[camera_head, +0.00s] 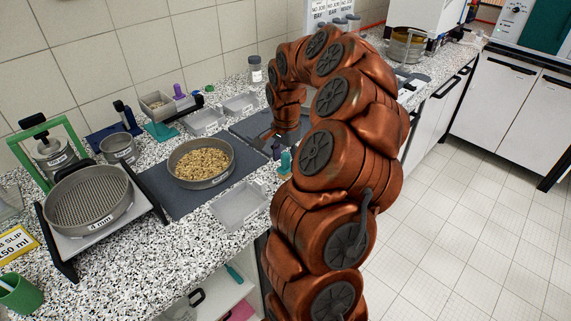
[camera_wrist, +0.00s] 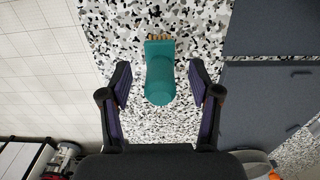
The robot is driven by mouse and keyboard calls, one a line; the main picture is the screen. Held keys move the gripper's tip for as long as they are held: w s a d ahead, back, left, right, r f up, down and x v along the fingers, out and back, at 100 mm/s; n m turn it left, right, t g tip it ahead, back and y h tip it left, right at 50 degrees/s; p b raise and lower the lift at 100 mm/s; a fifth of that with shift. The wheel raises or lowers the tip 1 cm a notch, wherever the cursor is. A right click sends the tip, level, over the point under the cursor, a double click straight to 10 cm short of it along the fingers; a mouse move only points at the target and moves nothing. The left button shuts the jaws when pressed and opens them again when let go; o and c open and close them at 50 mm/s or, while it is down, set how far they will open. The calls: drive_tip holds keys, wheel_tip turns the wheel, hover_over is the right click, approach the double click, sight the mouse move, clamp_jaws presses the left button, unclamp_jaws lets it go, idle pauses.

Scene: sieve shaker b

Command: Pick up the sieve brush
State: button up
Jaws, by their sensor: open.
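The sieve brush (camera_wrist: 159,75) is teal with a short row of tan bristles at its far end. It lies on the speckled counter in the wrist view. A small teal piece (camera_head: 285,161), likely the same brush, shows near the counter's front edge in the head view, partly hidden by my arm. My gripper (camera_wrist: 160,82) is open, with one finger on each side of the brush and visible gaps between. The fingers do not appear to touch it. In the head view my arm hides most of the gripper.
A pan of grains (camera_head: 202,163) sits on a dark mat left of my arm. A clear tray (camera_head: 240,206) stands near the front edge. A large sieve (camera_head: 88,200) rests on a stand at left. The dark mat (camera_wrist: 270,100) lies right of the brush.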

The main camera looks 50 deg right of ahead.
sight(286, 167)
drive_tip(key=shift+f+p, duration=0.45)
drive_tip(key=shift+f, duration=1.2)
drive_tip(key=shift+c, duration=0.4)
clamp_jaws()
